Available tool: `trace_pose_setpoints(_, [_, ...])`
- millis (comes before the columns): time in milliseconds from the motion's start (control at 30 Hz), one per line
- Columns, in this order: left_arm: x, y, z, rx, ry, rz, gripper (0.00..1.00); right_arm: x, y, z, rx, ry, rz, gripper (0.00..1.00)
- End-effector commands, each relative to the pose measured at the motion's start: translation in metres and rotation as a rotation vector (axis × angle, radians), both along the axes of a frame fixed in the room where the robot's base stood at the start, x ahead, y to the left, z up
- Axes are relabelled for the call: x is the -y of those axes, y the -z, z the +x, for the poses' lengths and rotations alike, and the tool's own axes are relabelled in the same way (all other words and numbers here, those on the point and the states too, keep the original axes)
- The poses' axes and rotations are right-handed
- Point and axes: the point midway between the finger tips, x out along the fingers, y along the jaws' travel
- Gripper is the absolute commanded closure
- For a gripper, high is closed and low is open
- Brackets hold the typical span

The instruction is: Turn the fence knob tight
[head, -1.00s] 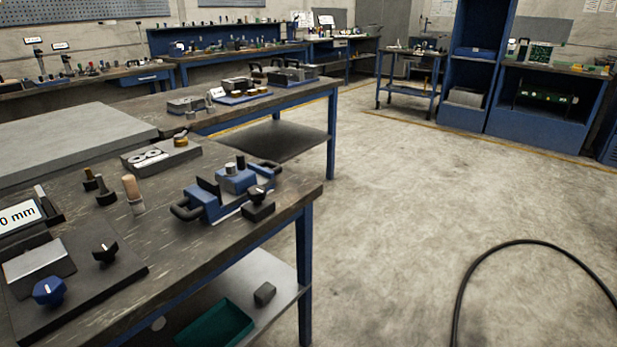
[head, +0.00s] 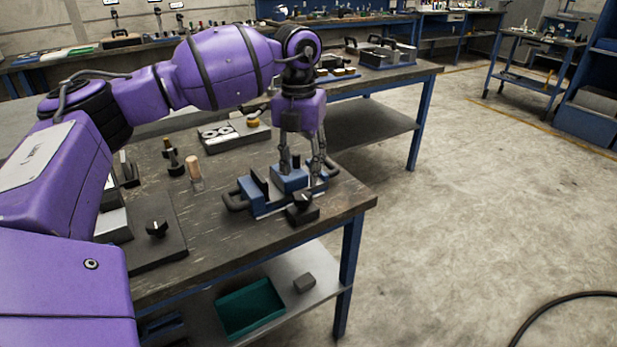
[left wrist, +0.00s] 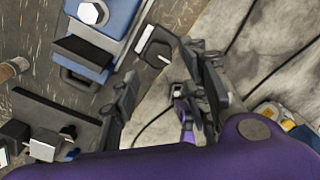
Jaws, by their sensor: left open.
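A black knob with a white line (head: 302,201) sits on a small dark block at the front right of the blue fixture (head: 262,190) on the near bench. In the left wrist view the knob (left wrist: 158,48) shows just beyond and between my fingertips. My left gripper (head: 302,172) points down over the right part of the fixture. It is open and empty, and I see no contact with the knob. Another black knob (head: 157,229) stands on a dark plate at the left. Neither knob carries a name I can read. My right gripper is not seen in the head view.
A wooden-handled tool (head: 194,172) and dark posts stand left of the fixture. A grey block with white rings (head: 232,134) lies behind. A green tray (head: 249,307) is on the lower shelf. My left arm hides the bench's left part.

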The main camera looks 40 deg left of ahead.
Motion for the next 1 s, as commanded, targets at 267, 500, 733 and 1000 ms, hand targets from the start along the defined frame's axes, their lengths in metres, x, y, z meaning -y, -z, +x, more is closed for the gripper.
trace_pose_setpoints(267, [-0.009, 0.023, -0.002, -0.009, -0.016, 0.025, 0.58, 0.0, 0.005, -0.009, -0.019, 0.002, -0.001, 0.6])
trace_pose_setpoints(500, [-0.008, 0.059, -0.002, -0.007, -0.015, 0.023, 0.58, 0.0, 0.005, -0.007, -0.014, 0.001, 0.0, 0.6])
trace_pose_setpoints(733, [-0.008, 0.072, -0.002, -0.006, -0.014, 0.021, 0.58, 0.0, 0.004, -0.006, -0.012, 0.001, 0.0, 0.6])
trace_pose_setpoints(1000, [-0.008, 0.072, -0.001, -0.005, -0.014, 0.022, 0.66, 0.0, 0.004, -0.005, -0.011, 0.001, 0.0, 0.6])
